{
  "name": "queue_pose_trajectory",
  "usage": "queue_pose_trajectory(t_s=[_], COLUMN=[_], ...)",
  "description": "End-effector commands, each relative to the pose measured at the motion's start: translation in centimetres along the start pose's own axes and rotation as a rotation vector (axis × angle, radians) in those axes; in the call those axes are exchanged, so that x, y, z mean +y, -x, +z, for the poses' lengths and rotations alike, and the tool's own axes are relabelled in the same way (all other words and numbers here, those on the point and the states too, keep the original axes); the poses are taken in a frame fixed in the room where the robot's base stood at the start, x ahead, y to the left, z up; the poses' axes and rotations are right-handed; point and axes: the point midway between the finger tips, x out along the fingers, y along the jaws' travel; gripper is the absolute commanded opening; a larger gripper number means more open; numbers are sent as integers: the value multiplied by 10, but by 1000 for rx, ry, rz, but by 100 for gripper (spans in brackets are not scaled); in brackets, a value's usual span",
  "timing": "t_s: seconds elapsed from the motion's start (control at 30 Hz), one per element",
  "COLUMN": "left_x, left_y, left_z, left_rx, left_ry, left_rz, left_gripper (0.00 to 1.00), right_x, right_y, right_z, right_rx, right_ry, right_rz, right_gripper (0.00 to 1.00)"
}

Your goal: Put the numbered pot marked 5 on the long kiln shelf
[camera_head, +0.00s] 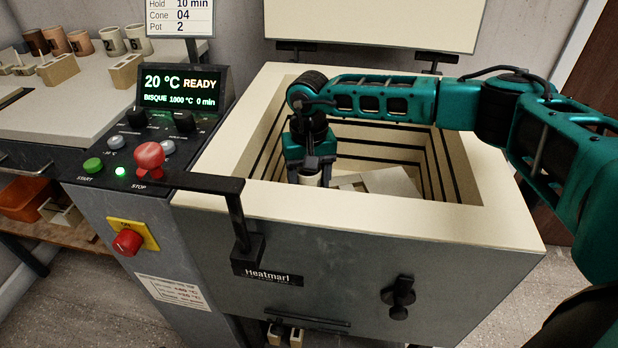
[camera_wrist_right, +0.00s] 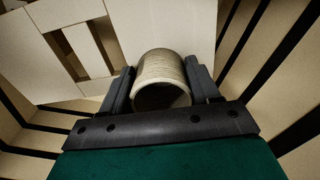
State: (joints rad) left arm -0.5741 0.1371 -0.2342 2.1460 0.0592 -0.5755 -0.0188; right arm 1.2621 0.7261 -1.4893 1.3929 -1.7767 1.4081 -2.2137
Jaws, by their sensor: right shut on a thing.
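My right gripper (camera_head: 311,178) reaches down inside the open kiln and is shut on a cream, ribbed pot (camera_wrist_right: 162,75). The pot's top also shows between the fingers in the head view (camera_head: 310,180). Its number is not visible. In the right wrist view, the pot's open mouth faces the camera and the fingers press its two sides. Pale shelf slabs (camera_wrist_right: 190,25) lie beyond the pot; they also show in the head view (camera_head: 398,181). I cannot tell whether the pot touches a slab. My left gripper is not in view.
The kiln's wide rim (camera_head: 380,205) and grooved walls surround my right gripper. The raised lid (camera_head: 375,22) stands behind. Several numbered pots (camera_head: 112,41) and small blocks stand on the left counter. The control panel (camera_head: 178,95) reads 20 °C READY; the sign above reads Pot 2.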

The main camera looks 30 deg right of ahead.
Motion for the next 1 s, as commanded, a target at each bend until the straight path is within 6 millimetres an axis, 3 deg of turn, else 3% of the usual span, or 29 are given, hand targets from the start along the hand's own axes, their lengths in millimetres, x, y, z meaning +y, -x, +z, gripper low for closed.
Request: queue_pose_trajectory(t_s=[0.07,0.1,0.33,0.67,1.0], left_x=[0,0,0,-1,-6], left_y=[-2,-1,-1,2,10], left_z=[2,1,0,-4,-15], left_rx=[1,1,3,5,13], left_ry=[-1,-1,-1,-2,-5], left_rz=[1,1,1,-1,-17], left_gripper=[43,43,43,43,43], right_x=[0,0,0,0,0], right_y=[-4,-2,-2,4,72], right_z=[0,0,0,0,-1], right_rx=[0,0,-1,0,3], right_ry=[0,0,0,0,0], right_rz=[0,0,0,0,-2], right_gripper=[28,65,86,86,86])
